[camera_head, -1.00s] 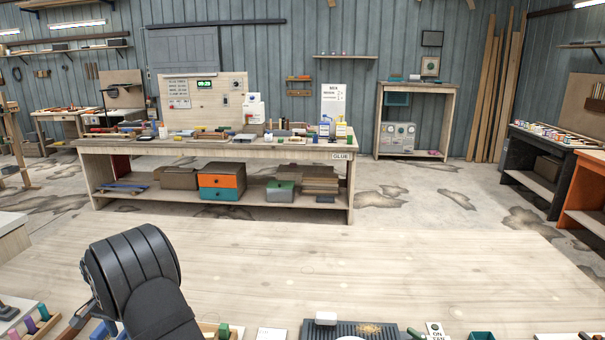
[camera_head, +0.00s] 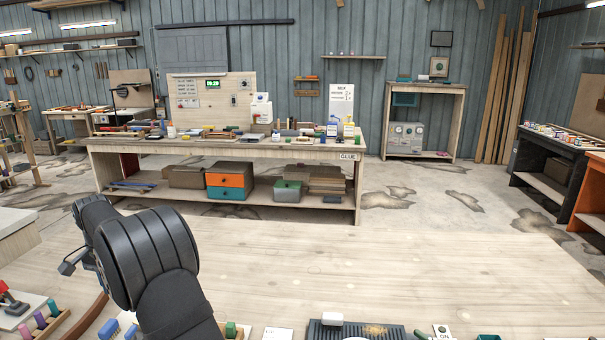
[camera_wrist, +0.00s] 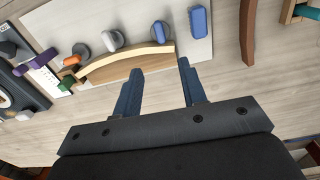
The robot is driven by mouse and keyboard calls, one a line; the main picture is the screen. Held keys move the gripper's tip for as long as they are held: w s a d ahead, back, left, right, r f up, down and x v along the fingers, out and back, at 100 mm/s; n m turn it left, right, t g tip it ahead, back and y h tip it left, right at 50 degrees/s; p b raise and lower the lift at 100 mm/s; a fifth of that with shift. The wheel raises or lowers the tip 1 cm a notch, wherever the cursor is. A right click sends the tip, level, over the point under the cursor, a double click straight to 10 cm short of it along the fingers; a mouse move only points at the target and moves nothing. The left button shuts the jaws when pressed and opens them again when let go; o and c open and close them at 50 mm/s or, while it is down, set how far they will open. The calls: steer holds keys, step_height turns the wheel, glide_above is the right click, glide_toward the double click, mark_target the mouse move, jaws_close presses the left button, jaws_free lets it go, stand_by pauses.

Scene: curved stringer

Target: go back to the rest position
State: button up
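My gripper (camera_wrist: 160,66) is open, with two dark blue fingers apart and nothing between them. In the wrist view a pale curved wooden strip (camera_wrist: 122,61) lies on a whitish board (camera_wrist: 226,45), beyond the fingertips and to their left. Rounded pegs, one of them orange-topped (camera_wrist: 158,32), stand along the strip. A blue block (camera_wrist: 199,23) is on the board past the right finger. I cannot tell how high the fingers are above the board. In the head view my black arm is at the lower left, and its fingers are not visible.
A darker brown curved piece (camera_wrist: 247,32) lies to the right in the wrist view. In the head view the wooden bench top (camera_head: 400,272) is clear across its middle. A ribbed dark tray (camera_head: 352,331) and small tools line its near edge. Another workbench (camera_head: 230,150) stands behind.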

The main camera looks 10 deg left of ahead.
step_height(320, 180, down, 14)
steer(key=shift+r, duration=0.1)
steer(key=shift+f, duration=0.2)
steer(key=shift+n, duration=0.6)
step_height(320, 180, up, 17)
step_height(320, 180, down, 17)
steer(key=n, duration=0.5)
steer(key=shift+m, duration=0.9)
steer(key=shift+r, duration=0.1)
